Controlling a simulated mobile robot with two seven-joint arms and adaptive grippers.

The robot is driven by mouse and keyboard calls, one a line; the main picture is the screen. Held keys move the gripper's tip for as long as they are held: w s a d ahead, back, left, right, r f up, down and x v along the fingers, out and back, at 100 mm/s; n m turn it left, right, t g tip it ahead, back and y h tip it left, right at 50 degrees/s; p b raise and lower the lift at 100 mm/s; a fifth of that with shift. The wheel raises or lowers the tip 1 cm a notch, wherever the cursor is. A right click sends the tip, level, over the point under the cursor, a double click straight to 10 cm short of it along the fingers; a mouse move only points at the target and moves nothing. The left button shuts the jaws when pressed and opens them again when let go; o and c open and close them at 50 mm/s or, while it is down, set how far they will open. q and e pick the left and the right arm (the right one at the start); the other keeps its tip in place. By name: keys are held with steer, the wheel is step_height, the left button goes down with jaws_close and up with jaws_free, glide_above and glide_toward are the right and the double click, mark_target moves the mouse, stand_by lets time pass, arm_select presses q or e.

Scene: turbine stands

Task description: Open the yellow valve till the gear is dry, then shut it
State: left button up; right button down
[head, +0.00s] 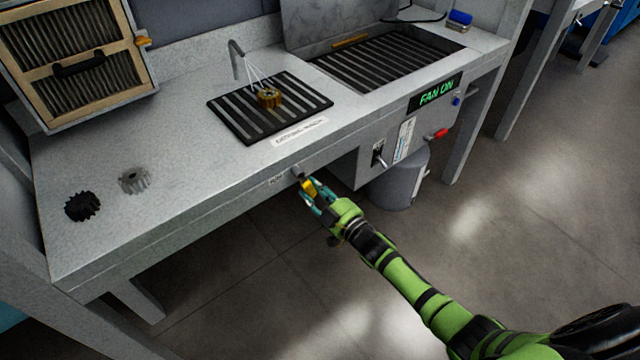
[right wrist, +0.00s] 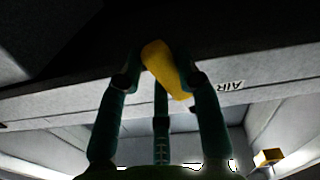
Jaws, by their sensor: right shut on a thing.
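The yellow valve (head: 308,186) is on the bench's front edge beside a small "AIR" label; it also shows in the right wrist view (right wrist: 162,68), tilted. My right gripper (head: 312,190) has its teal fingers shut on the valve handle, one on each side, and partly hides it. A brass-coloured gear (head: 269,98) sits on the dark slotted grate (head: 229,119) under a bent nozzle (head: 236,60). Thin pale streaks run from the nozzle to the gear. I cannot tell whether the gear is wet. My left gripper is not in view.
A black gear (head: 82,206) and a grey gear (head: 134,180) lie on the bench's left part. A framed filter (head: 70,50) stands behind. A "FAN ON" sign (head: 436,93), a switch (head: 378,153) and a red handle (head: 436,135) are on the right front. A grey bin (head: 398,180) stands below.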

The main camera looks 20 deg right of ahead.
steer(key=shift+s+a+f+m, duration=0.15)
steer(key=shift+s+a+m, duration=0.1)
steer(key=shift+a+m, duration=0.75)
steer(key=shift+d+m, duration=0.2)
steer(key=shift+m, duration=0.1)
steer(key=c, duration=0.8)
jaws_free()
steer(key=shift+c, duration=0.2)
steer(key=v, duration=1.2)
